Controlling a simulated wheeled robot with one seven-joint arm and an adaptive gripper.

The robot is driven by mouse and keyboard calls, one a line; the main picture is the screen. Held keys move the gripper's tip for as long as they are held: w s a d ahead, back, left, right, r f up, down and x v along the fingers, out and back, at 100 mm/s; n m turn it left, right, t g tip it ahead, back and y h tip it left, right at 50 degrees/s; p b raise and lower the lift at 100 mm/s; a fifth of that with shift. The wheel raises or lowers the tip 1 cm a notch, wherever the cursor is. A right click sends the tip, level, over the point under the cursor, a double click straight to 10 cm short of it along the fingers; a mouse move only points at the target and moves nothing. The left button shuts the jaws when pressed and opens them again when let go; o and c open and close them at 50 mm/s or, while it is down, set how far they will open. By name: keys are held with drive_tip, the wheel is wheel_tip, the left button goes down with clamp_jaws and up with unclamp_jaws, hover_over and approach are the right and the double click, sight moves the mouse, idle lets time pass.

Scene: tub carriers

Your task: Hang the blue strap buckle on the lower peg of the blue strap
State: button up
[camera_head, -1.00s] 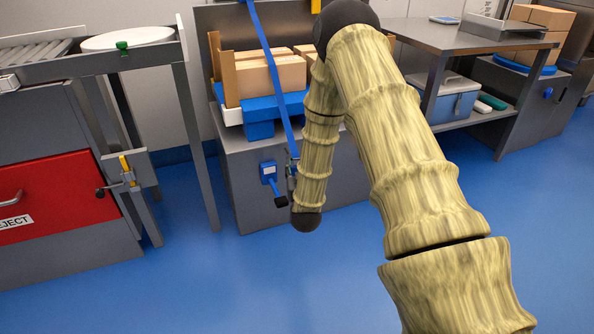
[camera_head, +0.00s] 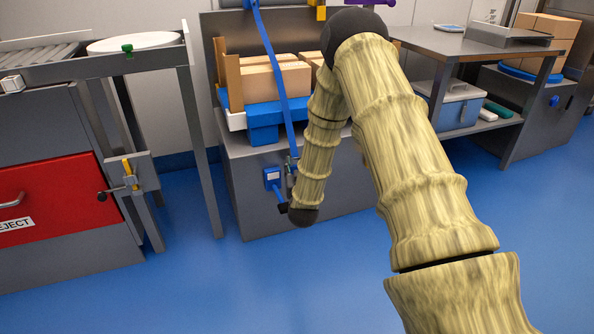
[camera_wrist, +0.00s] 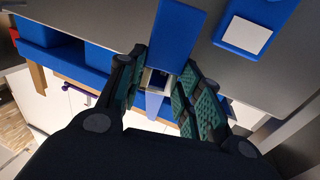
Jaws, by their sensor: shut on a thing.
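The blue strap (camera_head: 271,62) runs down from the top of the head view, past the boxes, to the buckle. The metal buckle (camera_wrist: 156,80) is between my fingers in the wrist view. My gripper (camera_wrist: 163,84) is shut on it; in the head view my forearm hides most of the gripper. A blue plate with a white label (camera_head: 272,178) is on the grey cabinet front, just left of the buckle. From it the blue lower peg (camera_head: 279,196) sticks out to a dark end. The plate also shows in the wrist view (camera_wrist: 247,28). I see no contact between buckle and peg.
Cardboard boxes (camera_head: 260,83) stand on a blue pallet (camera_head: 262,136) on the grey cabinet (camera_head: 245,205). A table (camera_head: 470,47) with a cool box (camera_head: 455,108) is at right. A red reject drawer (camera_head: 50,200) is at left. The blue floor (camera_head: 240,285) in front is clear.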

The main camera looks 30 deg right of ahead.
drive_tip(key=shift+w+d+f+b, duration=0.2)
drive_tip(key=shift+w, duration=0.5)
drive_tip(key=shift+w+d+f+b, duration=0.15)
drive_tip(key=shift+w, duration=0.6)
drive_tip(key=shift+w+d+f+b, duration=0.2)
drive_tip(key=shift+w, duration=0.5)
drive_tip(key=o, duration=1.1)
drive_tip(key=v, duration=1.2)
drive_tip(key=shift+w+a, duration=0.1)
drive_tip(key=shift+a, duration=0.05)
